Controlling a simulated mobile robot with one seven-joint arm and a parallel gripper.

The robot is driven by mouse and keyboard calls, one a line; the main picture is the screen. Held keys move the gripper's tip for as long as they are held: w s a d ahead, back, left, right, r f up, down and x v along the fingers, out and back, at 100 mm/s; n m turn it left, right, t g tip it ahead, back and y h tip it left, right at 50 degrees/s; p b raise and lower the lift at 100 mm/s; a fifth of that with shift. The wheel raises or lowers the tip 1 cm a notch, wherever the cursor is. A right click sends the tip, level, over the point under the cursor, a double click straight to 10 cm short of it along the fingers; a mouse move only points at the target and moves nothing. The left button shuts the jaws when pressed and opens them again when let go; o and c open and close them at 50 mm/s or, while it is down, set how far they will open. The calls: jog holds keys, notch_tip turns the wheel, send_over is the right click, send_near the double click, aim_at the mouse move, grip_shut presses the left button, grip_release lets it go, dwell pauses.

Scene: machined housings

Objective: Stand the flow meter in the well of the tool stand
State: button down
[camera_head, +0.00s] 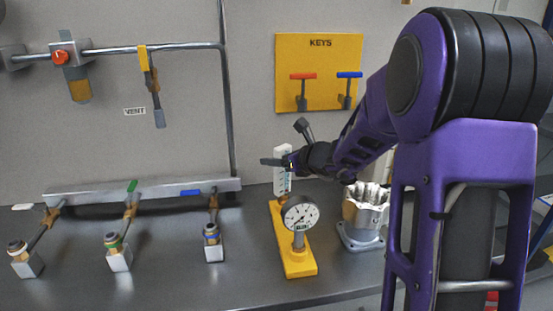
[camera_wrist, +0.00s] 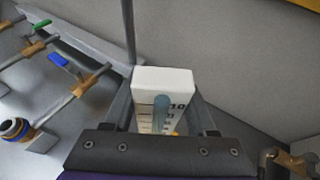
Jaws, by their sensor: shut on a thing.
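The flow meter (camera_head: 282,182) is a white upright block with a printed scale. My gripper (camera_head: 284,162) is shut on its upper part. In the wrist view the flow meter (camera_wrist: 163,78) sits between the two fingers of my gripper (camera_wrist: 163,108), its white top and numbered face showing. A long yellow base (camera_head: 297,262), which seems to be the tool stand, lies on the bench below, its far end beneath the flow meter. The flow meter's lower end meets that far end in the picture. I cannot tell whether it touches the stand or is inside a well.
A round dial gauge (camera_head: 300,213) stands on the yellow base, nearer than the flow meter. A silver machined housing (camera_head: 362,218) stands close on the right. Pipework with valves (camera_head: 130,190) runs along the left. A yellow KEYS board (camera_head: 319,75) hangs behind.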

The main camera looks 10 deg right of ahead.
jog(key=shift+f+b, duration=0.3)
jog(key=shift+f, duration=0.1)
jog(key=shift+c, duration=0.6)
grip_release()
jog(key=shift+r, duration=0.1)
jog(key=p+v, duration=0.2)
jog(key=v, duration=1.5)
jog(key=shift+s+p, duration=0.15)
jog(key=shift+p, duration=0.2)
jog(key=shift+r, duration=0.15)
